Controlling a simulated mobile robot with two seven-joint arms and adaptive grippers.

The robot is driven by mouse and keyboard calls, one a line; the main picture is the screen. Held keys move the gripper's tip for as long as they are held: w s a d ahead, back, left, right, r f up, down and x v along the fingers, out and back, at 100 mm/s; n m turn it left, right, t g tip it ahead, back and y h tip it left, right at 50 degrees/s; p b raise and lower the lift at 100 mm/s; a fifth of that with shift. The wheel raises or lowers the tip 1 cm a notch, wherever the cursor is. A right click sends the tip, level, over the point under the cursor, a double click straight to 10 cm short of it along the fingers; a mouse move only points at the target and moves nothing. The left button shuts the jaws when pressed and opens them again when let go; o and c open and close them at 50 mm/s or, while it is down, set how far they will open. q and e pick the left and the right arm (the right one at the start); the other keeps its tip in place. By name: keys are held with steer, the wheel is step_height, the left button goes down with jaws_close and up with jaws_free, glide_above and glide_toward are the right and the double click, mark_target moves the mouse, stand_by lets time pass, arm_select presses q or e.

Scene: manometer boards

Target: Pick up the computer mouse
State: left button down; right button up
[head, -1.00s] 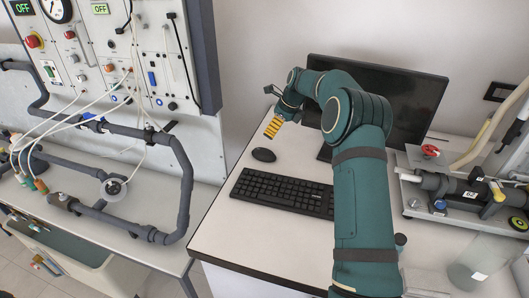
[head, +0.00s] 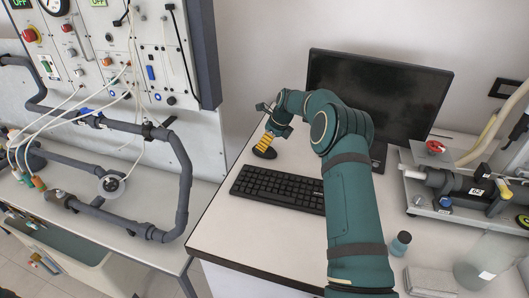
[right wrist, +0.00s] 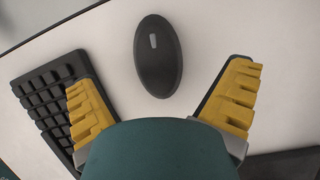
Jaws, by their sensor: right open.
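The black computer mouse (head: 264,153) lies on the white desk behind the keyboard, partly covered by my right gripper's yellow fingers in the head view. My right gripper (head: 266,144) is above the mouse, pointing down. In the right wrist view the whole mouse (right wrist: 158,56) shows, a dark oval lying ahead of the open fingers and roughly centred between them. The yellow fingers of my right gripper (right wrist: 163,102) are wide apart with nothing between them. Whether they touch the desk I cannot tell. My left gripper is not in view.
A black keyboard (head: 278,188) lies just in front of the mouse; its corner is close to one finger in the wrist view. A dark monitor (head: 379,105) stands behind my arm. Pipe equipment (head: 465,190) sits at the right, and a small bottle (head: 400,244) near my forearm.

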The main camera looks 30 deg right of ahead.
steer(key=x, duration=0.4)
steer(key=shift+s+a+f+b, duration=0.1)
steer(key=shift+s+f+b, duration=0.15)
steer(key=shift+b, duration=0.1)
steer(key=c, duration=1.4)
